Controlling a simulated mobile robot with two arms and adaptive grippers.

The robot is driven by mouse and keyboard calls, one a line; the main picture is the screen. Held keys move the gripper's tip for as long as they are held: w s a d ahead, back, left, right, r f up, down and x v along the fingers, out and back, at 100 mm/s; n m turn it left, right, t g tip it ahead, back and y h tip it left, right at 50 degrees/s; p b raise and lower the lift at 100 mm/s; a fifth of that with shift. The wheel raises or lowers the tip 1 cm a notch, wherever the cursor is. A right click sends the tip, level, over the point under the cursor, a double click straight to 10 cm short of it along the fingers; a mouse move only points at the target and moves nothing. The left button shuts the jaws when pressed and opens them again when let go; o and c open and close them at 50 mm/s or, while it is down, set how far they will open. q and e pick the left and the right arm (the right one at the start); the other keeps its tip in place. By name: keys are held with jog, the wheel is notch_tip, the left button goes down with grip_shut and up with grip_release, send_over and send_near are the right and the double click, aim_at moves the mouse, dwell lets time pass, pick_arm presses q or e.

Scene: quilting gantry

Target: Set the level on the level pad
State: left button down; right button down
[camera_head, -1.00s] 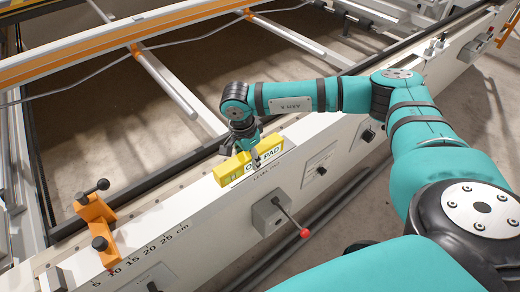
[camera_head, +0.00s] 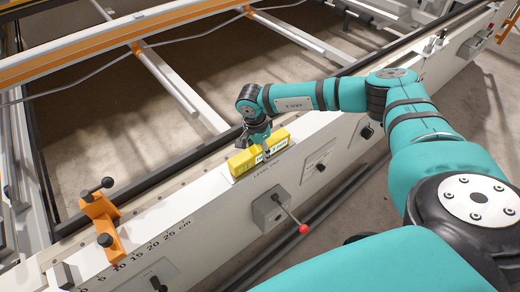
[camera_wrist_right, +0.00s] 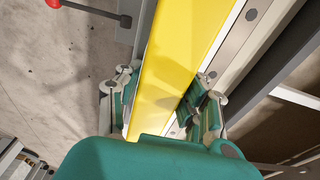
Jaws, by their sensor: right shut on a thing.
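The level is a yellow bar (camera_head: 243,161) lying lengthwise along the top of the white rail in the head view. My right gripper (camera_head: 266,151) comes down over its right half from above and is shut on it. In the right wrist view the yellow level (camera_wrist_right: 183,45) runs between the two fingers of my right gripper (camera_wrist_right: 165,97). The level covers most of the level pad, whose pale edge (camera_head: 234,180) shows at the level's front left. I cannot tell whether the level touches the pad or hangs just above it. My left gripper is not in view.
A grey box with a red-knobbed lever (camera_head: 270,211) sticks out of the rail's front face below the level. An orange clamp (camera_head: 101,222) stands on the rail to the left, near a centimetre scale. The rail top between clamp and level is clear.

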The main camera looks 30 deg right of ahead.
aim_at(256, 149)
jog(key=c, duration=0.8)
grip_release()
jog(key=shift+r, duration=0.1)
jog(key=r, duration=0.4)
jog(key=a+r+b, duration=0.1)
jog(key=r, duration=0.7)
jog(key=shift+s+a+b, duration=0.1)
jog(key=shift+a+b, duration=0.15)
jog(key=shift+b, duration=0.15)
jog(key=shift+f, duration=0.1)
